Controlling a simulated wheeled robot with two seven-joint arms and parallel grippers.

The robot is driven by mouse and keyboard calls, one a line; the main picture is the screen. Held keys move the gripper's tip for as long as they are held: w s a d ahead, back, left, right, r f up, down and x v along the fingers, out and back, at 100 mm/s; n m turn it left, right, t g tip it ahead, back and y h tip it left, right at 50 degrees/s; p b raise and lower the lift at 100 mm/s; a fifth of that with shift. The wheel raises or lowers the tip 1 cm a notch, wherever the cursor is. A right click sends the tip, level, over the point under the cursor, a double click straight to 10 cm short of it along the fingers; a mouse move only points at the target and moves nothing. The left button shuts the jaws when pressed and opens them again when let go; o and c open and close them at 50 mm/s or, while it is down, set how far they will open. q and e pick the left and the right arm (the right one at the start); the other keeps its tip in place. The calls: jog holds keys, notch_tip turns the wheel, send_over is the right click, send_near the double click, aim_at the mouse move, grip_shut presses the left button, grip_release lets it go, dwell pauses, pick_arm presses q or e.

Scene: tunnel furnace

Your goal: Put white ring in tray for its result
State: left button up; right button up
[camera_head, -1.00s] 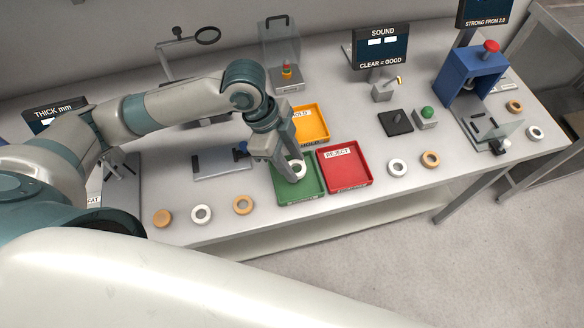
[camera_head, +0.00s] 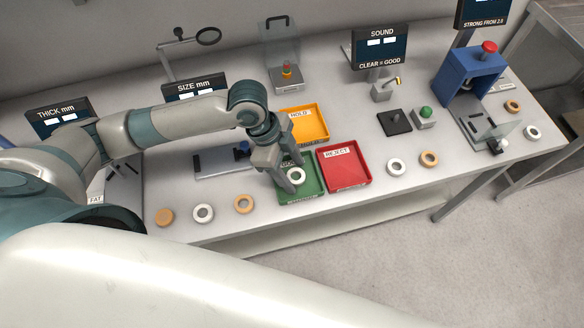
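A white ring (camera_head: 296,176) lies in the green tray (camera_head: 303,193), whose label is partly hidden by my gripper. My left gripper (camera_head: 293,180) is over the green tray with its fingers apart, just left of and above the ring; it looks open and empty. The red tray (camera_head: 345,181) marked REJECT is to the right and empty. The yellow tray (camera_head: 314,121) marked HOLD is behind and empty. Other white rings lie on the table at front left (camera_head: 203,212), right of the red tray (camera_head: 396,167) and far right (camera_head: 532,132). My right gripper is not in view.
Orange rings (camera_head: 244,204) lie along the table's front edge. Display boards (camera_head: 380,47) and a blue press (camera_head: 472,72) stand at the back. A grey gauge (camera_head: 222,163) is left of the green tray.

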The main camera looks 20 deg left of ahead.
pick_arm(q)
jog(key=shift+r, duration=0.15)
jog(key=b+v, duration=0.2)
jog(key=v, duration=1)
jog(key=shift+s, duration=0.1)
dwell(0.7)
